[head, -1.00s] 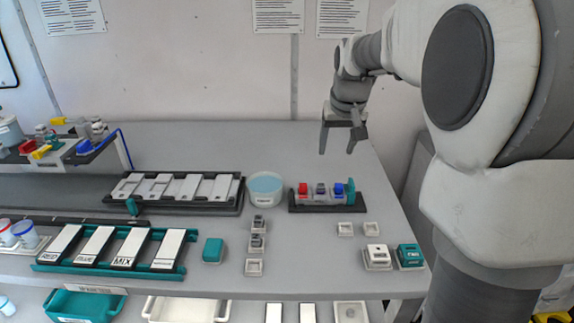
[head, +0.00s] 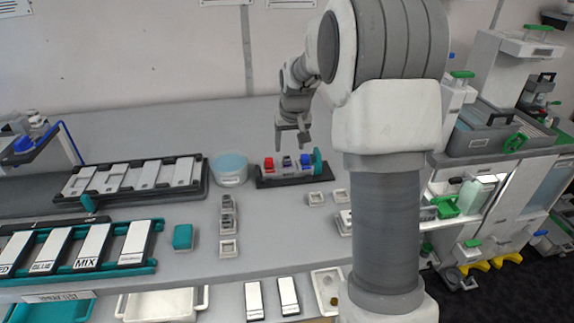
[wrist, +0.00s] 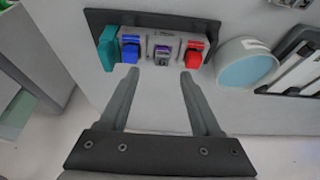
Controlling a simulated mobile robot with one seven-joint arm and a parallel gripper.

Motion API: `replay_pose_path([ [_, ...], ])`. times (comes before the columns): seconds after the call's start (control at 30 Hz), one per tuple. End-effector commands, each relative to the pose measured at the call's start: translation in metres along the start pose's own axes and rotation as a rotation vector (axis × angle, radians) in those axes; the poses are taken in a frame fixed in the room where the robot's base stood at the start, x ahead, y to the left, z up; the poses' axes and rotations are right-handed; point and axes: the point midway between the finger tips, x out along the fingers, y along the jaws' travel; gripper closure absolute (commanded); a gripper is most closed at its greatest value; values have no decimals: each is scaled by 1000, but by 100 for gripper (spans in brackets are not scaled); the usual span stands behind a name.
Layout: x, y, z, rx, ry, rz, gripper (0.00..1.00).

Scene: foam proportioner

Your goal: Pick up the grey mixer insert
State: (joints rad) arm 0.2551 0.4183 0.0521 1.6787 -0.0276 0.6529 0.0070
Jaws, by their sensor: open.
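A grey insert (wrist: 162,54) with a purplish top sits in the middle of a clear-grey block, between a blue piece (wrist: 130,48) and a red piece (wrist: 193,54). The same insert looks dark in the head view (head: 287,162). I cannot tell for certain that it is the mixer insert, as small grey pieces (head: 227,202) also sit in two white holders left of the block. My gripper (head: 292,147) is open and empty, above the block. In the wrist view its fingertips (wrist: 159,76) straddle the middle insert's line, apart from it.
The block stands on a black base (head: 266,181) with a teal end piece (head: 318,160). A white tub (head: 230,170) with blue contents stands close on its left. Slide racks (head: 130,182) lie farther left. Small white holders (head: 316,199) stand in front. Table is clear behind the block.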

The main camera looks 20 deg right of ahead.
Motion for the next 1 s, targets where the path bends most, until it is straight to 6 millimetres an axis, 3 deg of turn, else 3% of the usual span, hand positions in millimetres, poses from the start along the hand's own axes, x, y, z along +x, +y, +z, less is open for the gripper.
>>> replay_pose_path([
  [0.23, 19, -1, 1, -1, -1, 0, 35],
  [0.5, 56, -4, 3, 0, -1, -1, 35],
  [0.8, 61, -3, 3, 0, 1, 0, 35],
  [1.0, 60, -3, 3, 0, 1, 0, 69],
])
